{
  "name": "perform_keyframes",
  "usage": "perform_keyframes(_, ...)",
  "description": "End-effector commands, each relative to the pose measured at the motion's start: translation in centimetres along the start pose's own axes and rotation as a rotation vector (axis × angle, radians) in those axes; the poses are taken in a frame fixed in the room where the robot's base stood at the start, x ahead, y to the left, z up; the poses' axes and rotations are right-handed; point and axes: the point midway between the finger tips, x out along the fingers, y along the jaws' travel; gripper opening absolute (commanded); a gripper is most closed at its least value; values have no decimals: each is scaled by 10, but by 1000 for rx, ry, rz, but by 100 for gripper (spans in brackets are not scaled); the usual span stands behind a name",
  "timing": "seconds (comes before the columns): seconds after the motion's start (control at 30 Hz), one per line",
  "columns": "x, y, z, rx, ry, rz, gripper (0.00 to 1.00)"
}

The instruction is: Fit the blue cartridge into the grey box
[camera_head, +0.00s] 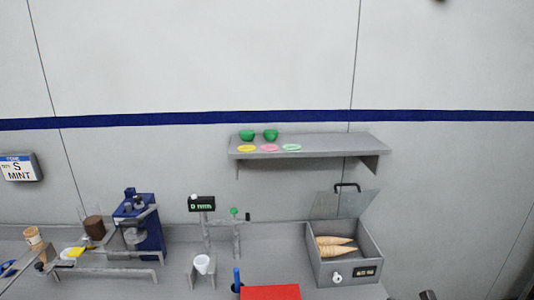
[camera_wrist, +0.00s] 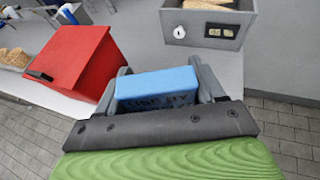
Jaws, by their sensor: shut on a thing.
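The blue cartridge (camera_wrist: 157,84) is a flat light-blue block with dark lettering on its near side. My gripper (camera_wrist: 162,76) is shut on it, one grey finger at each end. A grey box (camera_wrist: 176,35) with a white round knob and a dark label on its front stands beyond the gripper to the upper right, apart from the cartridge. In the head view the grey box (camera_head: 315,262) stands at the right of the counter, its clear lid (camera_head: 343,204) raised, with tan cones (camera_head: 335,246) inside. The cartridge and gripper cannot be made out in the head view.
A red box (camera_wrist: 70,60) stands left of the gripper; it also shows in the head view (camera_head: 270,292). A blue machine (camera_head: 150,238), a white cup (camera_head: 202,264) and a small stand (camera_head: 235,235) are further left. A shelf (camera_head: 330,144) with green bowls hangs above.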

Motion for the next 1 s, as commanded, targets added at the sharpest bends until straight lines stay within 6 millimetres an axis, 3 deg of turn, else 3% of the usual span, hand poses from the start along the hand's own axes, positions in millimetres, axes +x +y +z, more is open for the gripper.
perform_keyframes(0.3,35,89,1,-123,-4,289,36)
perform_keyframes(0.63,45,164,-1,-225,-27,530,36)
perform_keyframes(1.0,65,160,-46,-223,-26,520,36)
